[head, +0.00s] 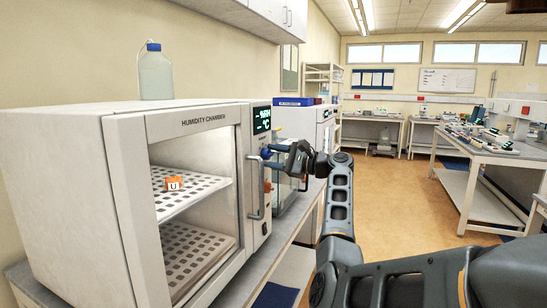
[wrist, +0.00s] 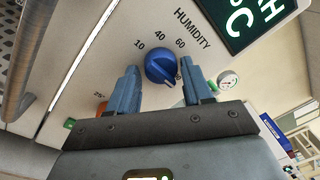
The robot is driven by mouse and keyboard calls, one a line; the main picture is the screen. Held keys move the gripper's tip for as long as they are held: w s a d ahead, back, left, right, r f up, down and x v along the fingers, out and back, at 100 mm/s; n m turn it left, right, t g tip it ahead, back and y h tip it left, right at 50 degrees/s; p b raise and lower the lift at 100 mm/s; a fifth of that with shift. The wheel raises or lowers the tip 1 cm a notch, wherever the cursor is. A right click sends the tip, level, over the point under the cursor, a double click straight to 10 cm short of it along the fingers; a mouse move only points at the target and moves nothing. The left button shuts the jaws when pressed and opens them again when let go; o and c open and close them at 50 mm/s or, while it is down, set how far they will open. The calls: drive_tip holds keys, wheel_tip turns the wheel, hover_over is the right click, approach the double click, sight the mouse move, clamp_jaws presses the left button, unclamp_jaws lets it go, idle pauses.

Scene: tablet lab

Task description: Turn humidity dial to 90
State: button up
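The blue humidity dial (wrist: 160,67) is on the front panel of the humidity chamber (head: 118,165). Marks 10, 40 and 60 show around it in the wrist view, and a further mark is mostly covered by a finger. The dial's white line points toward the lower right, near that covered mark. My gripper (wrist: 159,90) is open, with one blue finger on each side of the dial. I cannot tell whether the fingers touch it. In the head view my gripper (head: 276,157) is at the panel and hides the dial.
The chamber's display (head: 262,120) is above my gripper. The door handle (head: 256,188) is just left of the gripper. A bottle (head: 155,75) stands on top.

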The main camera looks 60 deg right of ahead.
drive_tip(key=shift+o, duration=1.1)
drive_tip(key=shift+r, duration=0.1)
drive_tip(key=s+b, duration=0.2)
drive_tip(key=s, duration=0.5)
drive_tip(key=shift+s+f, duration=0.2)
drive_tip(key=shift+s, duration=0.2)
drive_tip(key=shift+d, duration=0.1)
drive_tip(key=shift+f, duration=0.1)
